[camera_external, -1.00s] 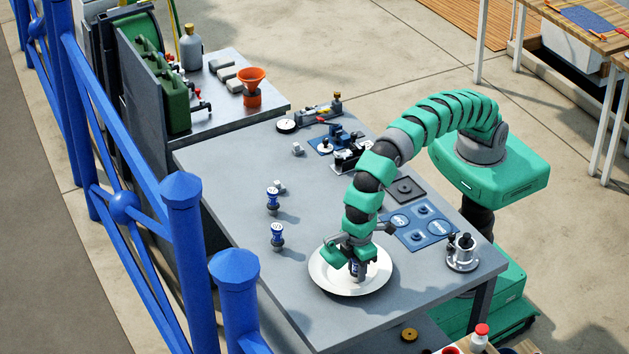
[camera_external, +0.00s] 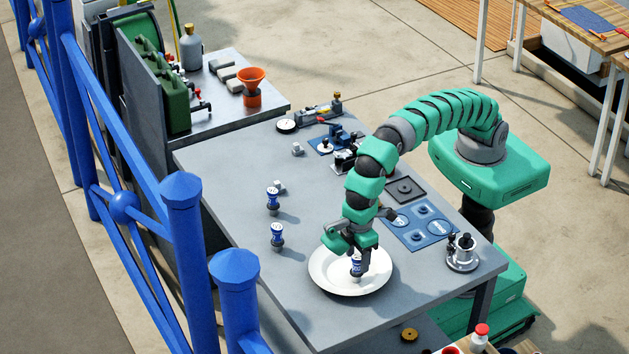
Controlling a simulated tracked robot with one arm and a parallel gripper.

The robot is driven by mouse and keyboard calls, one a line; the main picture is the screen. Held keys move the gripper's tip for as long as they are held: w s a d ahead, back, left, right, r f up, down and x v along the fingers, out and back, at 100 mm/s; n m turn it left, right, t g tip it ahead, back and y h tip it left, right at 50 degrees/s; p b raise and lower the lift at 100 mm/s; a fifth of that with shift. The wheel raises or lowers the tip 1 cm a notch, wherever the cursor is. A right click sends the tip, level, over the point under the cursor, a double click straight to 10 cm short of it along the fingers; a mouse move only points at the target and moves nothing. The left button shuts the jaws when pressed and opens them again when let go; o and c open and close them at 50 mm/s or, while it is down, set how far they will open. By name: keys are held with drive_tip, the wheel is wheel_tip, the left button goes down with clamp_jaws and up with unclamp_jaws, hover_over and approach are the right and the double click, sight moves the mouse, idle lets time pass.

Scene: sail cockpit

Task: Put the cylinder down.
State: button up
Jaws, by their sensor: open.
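The cylinder (camera_external: 356,267), small with a blue and white top, stands on the white plate (camera_external: 327,277) near the table's front corner. My gripper (camera_external: 357,262) is open, pointing down over the plate, with its fingers close around the cylinder's upper part. The fingers partly hide the cylinder, and I cannot tell whether they touch it. Two similar blue-topped pieces, one (camera_external: 273,201) farther back and one (camera_external: 277,236) nearer, stand upright on the grey table (camera_external: 225,185) left of the plate.
A blue board (camera_external: 437,229) and a metal fixture (camera_external: 462,253) lie right of the plate. Small grey blocks (camera_external: 298,149) and a gauge (camera_external: 287,126) are farther back. An orange funnel (camera_external: 252,82) stands on the rear bench. The table's middle is mostly clear.

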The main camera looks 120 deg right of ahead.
drive_tip(key=shift+r+p, duration=0.35)
drive_tip(key=shift+r, duration=3.5)
drive_tip(key=shift+r, duration=0.1)
drive_tip(key=d+r+t, duration=0.2)
drive_tip(key=d+r, duration=0.3)
drive_tip(key=r, duration=0.4)
drive_tip(key=d+r+t+y, duration=0.1)
drive_tip(key=d+r+t, duration=0.3)
drive_tip(key=r, duration=0.5)
drive_tip(key=d+r+t, duration=0.1)
drive_tip(key=d+r, duration=0.4)
drive_tip(key=r, duration=0.4)
drive_tip(key=s+d+r+t, duration=0.4)
drive_tip(key=s+d+r, duration=0.3)
drive_tip(key=s+r, duration=0.3)
drive_tip(key=s+d+r+t+h, duration=0.1)
drive_tip(key=s+d+r+t, duration=0.3)
drive_tip(key=s+d+r, duration=0.3)
drive_tip(key=s+r, duration=0.3)
drive_tip(key=s, duration=0.1)
drive_tip(key=shift+s+d+r, duration=0.25)
drive_tip(key=shift+o, duration=0.5)
drive_tip(key=shift+w, duration=0.1)
